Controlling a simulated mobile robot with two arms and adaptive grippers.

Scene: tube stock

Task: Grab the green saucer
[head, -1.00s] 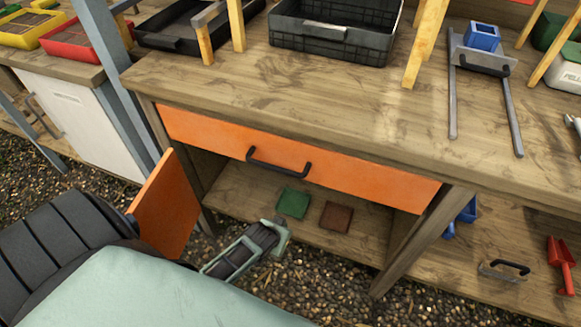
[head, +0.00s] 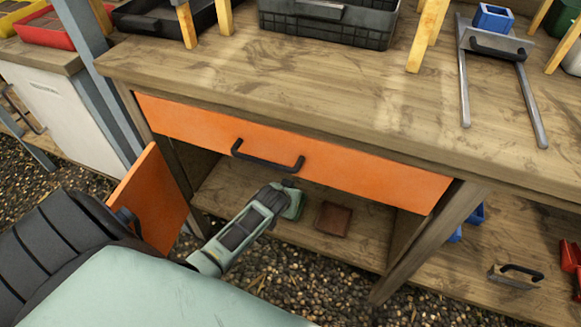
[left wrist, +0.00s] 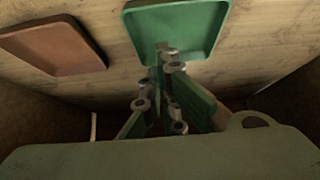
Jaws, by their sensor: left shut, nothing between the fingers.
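The green saucer (head: 297,205) is a square, shallow, rimmed dish on the wooden shelf under the orange drawer. My left gripper (head: 284,187) reaches into the cabinet and hides much of the saucer in the head view. In the left wrist view the green saucer (left wrist: 178,28) lies beyond the fingers. The left fingers (left wrist: 168,58) are shut and empty, their tips overlapping the saucer's near edge in the picture. I cannot tell whether they touch it. My right gripper is not in view.
A brown square saucer (head: 333,219) lies on the shelf to the right of the green one. The orange drawer (head: 290,150) with a black handle is closed above. An orange door (head: 152,200) stands open at left. Gravel lies below.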

